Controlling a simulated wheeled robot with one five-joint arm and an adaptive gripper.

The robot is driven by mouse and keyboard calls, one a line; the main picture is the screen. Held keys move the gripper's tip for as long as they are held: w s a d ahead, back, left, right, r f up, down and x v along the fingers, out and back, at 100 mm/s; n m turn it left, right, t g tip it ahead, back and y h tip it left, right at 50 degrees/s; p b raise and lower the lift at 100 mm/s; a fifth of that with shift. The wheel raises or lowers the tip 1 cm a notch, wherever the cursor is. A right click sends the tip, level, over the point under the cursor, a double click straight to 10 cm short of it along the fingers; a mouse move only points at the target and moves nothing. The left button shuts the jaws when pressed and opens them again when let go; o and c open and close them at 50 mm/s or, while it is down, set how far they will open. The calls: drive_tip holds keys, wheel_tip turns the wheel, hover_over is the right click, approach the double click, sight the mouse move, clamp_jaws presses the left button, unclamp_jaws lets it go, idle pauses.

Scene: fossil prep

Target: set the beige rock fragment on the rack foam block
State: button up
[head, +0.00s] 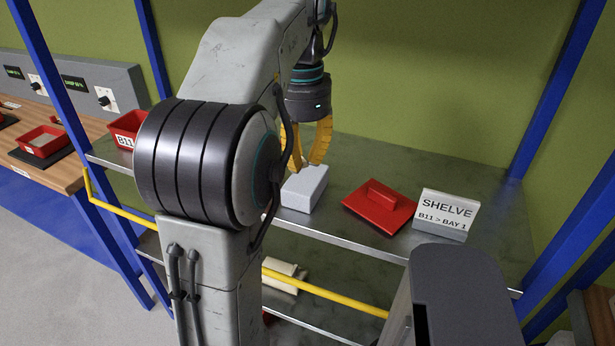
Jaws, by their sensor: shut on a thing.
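My gripper (309,160), with yellow fingers, points down just above the far part of a pale grey foam block (303,190). The block lies on the upper metal shelf, right of my arm. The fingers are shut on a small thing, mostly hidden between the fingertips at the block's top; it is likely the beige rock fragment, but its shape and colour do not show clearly. I cannot tell whether it touches the block. My arm hides part of the shelf left of the block.
A red bin marked B11 (126,128) is at left. Blue posts and a yellow rail (340,291) frame the rack.

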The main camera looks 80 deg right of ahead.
drive_tip(key=shift+d+f+m, duration=0.1)
drive_tip(key=shift+d+m, duration=0.05)
drive_tip(key=shift+m, duration=0.25)
drive_tip(key=p, duration=0.2)
hover_over(310, 175)
wheel_tip(310, 175, down, 7)
drive_tip(key=shift+r, duration=0.15)
drive_tip(key=shift+f, duration=2.05)
drive_tip(key=shift+f+b, duration=0.15)
drive_tip(key=shift+b, duration=0.15)
drive_tip(key=o, duration=0.7)
drive_tip(key=shift+d, duration=0.1)
